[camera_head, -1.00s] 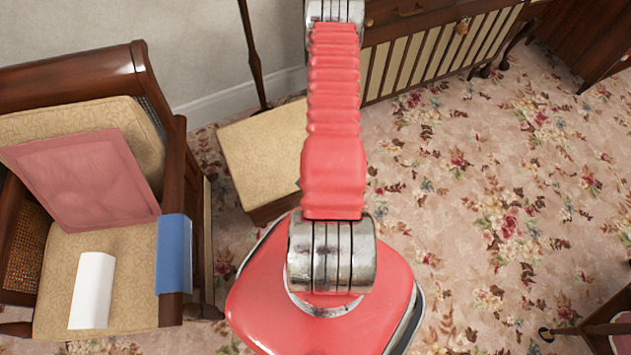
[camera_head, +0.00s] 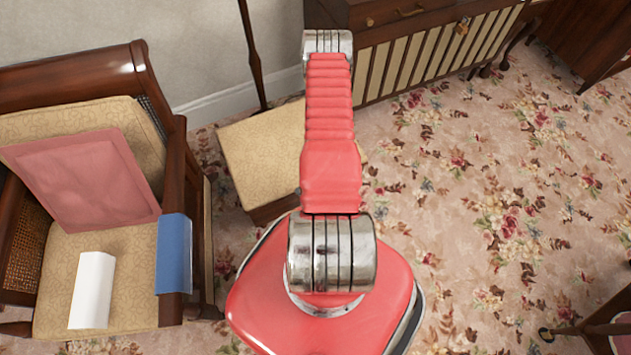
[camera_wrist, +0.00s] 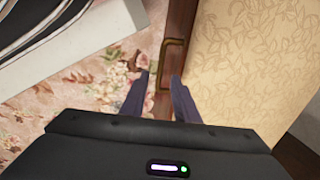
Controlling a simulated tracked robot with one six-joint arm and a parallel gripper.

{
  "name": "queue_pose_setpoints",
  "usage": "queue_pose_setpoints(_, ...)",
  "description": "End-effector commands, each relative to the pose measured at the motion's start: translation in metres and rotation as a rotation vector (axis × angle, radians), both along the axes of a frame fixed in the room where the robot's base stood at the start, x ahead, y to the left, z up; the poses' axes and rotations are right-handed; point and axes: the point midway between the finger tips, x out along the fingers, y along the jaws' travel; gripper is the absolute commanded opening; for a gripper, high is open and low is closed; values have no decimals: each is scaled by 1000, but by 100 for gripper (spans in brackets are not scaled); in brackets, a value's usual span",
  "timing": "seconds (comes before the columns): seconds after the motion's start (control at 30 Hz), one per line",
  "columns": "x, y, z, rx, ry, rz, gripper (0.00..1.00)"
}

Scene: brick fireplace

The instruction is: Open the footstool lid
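The footstool (camera_head: 258,150) has a cream patterned cushioned lid and a dark wooden side. It stands on the carpet beyond my base, partly hidden behind my red arm, and its lid looks shut. In the wrist view the cushioned lid (camera_wrist: 255,60) fills the right side, next to a wooden strip with a brass handle (camera_wrist: 170,48). My gripper (camera_wrist: 160,78) is open, its two dark fingers apart and pointing at the near end of the handle. I cannot tell whether either finger touches it. My gripper is hidden in the head view.
An armchair (camera_head: 140,75) with a pink cushion (camera_head: 85,180), a white object (camera_head: 92,290) and a blue object (camera_head: 173,255) stands at the left. A wooden cabinet (camera_head: 430,60) is behind.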

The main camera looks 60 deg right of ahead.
Motion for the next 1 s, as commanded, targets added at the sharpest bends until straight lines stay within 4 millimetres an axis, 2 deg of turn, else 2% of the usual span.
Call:
queue_pose_setpoints(0.3,5,-3,-33,1,0,1,28)
queue_pose_setpoints(0.73,7,-4,-40,0,0,1,28)
queue_pose_setpoints(1.0,6,-4,-39,0,0,0,10)
